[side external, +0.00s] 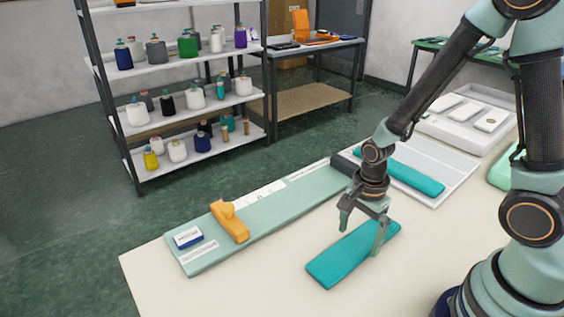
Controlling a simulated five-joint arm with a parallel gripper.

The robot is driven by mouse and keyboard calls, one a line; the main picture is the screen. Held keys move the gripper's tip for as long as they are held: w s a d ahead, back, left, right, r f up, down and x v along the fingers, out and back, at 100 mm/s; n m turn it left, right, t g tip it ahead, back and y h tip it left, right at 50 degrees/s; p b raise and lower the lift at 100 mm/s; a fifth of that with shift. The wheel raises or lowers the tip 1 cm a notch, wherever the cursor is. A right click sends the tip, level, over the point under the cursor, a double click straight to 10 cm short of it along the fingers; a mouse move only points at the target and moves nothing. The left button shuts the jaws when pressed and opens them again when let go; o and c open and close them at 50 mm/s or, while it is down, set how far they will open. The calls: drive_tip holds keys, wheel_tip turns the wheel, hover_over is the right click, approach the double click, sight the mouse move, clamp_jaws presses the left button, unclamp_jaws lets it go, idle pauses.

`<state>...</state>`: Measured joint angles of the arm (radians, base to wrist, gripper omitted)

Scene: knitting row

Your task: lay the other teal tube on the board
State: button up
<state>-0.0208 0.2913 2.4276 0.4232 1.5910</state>
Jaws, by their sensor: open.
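A flat teal tube (335,263) lies on the cream table under my gripper (362,238). My gripper is open and points down, one finger at the tube's far side and the other overlapping its right part in the picture. I cannot tell whether the fingers touch it. Another teal tube (415,179) lies on a flat white board (447,162) to the right and behind, partly hidden by my arm.
A long pale green strip (290,200) runs along the table's far edge. It bears an orange tool (230,221), a blue-and-white block (188,237) and a dark block at its right end. A white tray (468,122) stands behind the white board. Bare table lies around the near tube.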

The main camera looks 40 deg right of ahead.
drive_tip(key=shift+f, duration=1)
drive_tip(key=c, duration=1.1)
drive_tip(key=shift+o, duration=0.2)
drive_tip(key=shift+r, duration=0.2)
